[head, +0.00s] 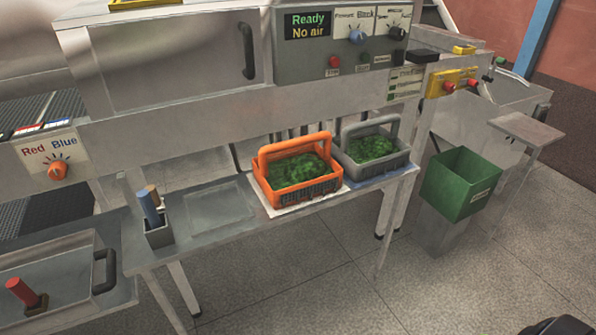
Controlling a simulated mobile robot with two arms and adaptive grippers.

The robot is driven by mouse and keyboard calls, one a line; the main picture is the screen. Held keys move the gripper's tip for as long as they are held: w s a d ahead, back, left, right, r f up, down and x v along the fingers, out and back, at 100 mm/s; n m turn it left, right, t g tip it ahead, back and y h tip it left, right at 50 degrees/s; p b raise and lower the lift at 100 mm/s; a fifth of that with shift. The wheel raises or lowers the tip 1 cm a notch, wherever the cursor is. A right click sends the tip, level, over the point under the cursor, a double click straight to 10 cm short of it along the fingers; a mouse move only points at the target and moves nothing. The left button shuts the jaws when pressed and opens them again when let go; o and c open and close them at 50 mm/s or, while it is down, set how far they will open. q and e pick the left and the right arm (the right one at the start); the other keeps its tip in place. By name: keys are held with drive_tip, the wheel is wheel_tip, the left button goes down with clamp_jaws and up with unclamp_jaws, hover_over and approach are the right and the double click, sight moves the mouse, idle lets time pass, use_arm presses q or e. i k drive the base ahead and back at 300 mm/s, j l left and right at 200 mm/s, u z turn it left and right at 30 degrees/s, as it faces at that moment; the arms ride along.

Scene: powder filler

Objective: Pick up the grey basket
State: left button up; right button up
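The grey basket (357,158) stands upright at the right end of the metal shelf, on a bluish mat. It has an arched grey handle and holds green leafy or granular contents (372,147). An orange basket (290,184) with similar green contents stands close to its left, on a white mat. Neither of my grippers can be made out. A dark shape cut off at the bottom right edge may be part of my own body.
The metal shelf (205,240) is bare left of the orange basket, up to a small grey holder (160,236) with blue and brown sticks. A green bin (450,190) stands right of the shelf. A panel (331,45) above reads "Ready No air". Floor in front is clear.

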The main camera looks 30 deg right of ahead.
sight(364, 150)
drive_tip(key=z, duration=1.3)
